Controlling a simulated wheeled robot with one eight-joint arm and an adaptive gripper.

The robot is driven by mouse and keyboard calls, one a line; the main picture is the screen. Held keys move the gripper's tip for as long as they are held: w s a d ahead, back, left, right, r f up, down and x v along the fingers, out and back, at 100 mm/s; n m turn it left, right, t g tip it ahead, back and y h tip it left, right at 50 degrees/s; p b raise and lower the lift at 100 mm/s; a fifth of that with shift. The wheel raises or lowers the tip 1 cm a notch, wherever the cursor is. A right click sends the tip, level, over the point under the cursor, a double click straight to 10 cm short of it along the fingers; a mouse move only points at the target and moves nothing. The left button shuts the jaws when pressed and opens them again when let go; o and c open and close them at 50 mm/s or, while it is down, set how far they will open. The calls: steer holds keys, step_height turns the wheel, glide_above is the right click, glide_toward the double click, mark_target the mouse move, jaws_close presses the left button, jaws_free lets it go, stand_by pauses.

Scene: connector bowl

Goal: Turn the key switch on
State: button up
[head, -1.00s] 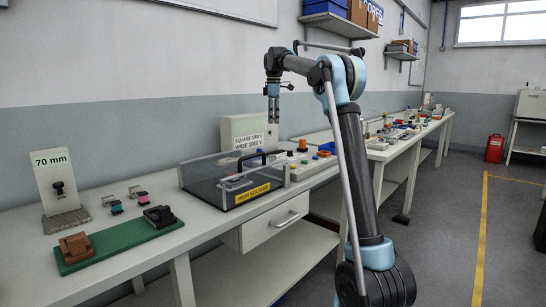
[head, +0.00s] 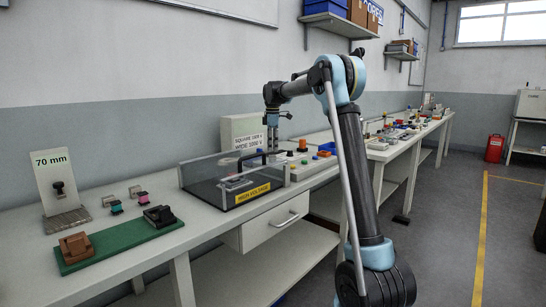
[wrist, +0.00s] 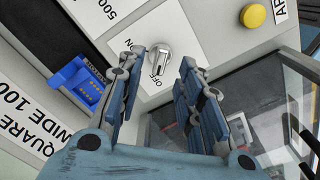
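The key switch (wrist: 159,57) is a silver round switch with a raised grip, set on a white plate in the wrist view. The word OFF is printed beside it, close to the grip's lower end. My gripper (wrist: 163,70) is open, with one finger to each side of the switch in the picture; I cannot tell whether either finger touches it. In the head view my gripper (head: 272,146) points down over the bench by the grey box, and the switch cannot be made out there.
A clear-walled case (head: 215,181) with a HIGH VOLTAGE label stands left of my gripper. A grey labelled box (head: 240,130) is behind it. The wrist view shows a blue connector (wrist: 84,86) at left and a yellow button (wrist: 253,15) at upper right.

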steer(key=shift+f, duration=2.05)
jaws_close()
